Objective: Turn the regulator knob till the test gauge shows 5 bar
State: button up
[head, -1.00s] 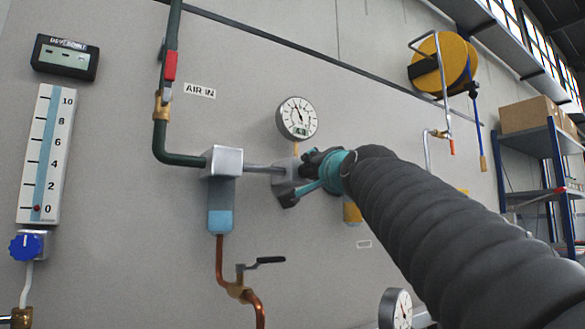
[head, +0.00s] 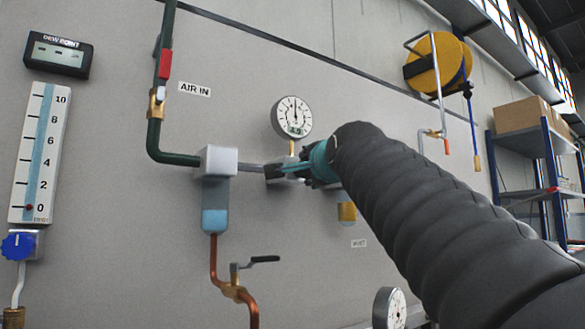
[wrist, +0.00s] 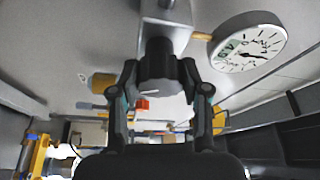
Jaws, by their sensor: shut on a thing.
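The regulator knob (wrist: 158,68) is a dark grey round knob under a light grey metal housing (wrist: 172,18) in the wrist view. My gripper (wrist: 160,88) has a finger on each side of the knob and is shut on it. The gauge also shows in the wrist view (wrist: 248,45), seen at a slant.
A filter bowl (head: 215,205) on the air line is left of my gripper, with a copper pipe and black-handled valve (head: 248,265) below. A flow meter (head: 40,155) with a blue knob is far left. A second gauge (head: 390,308) is at the bottom, near my arm.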

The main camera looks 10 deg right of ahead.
jog(key=o, duration=1.1)
jog(key=shift+a, duration=0.1)
jog(key=shift+o, duration=0.2)
jog(key=s+f, duration=0.1)
jog(key=s, duration=1.1)
jog(key=shift+f, duration=0.1)
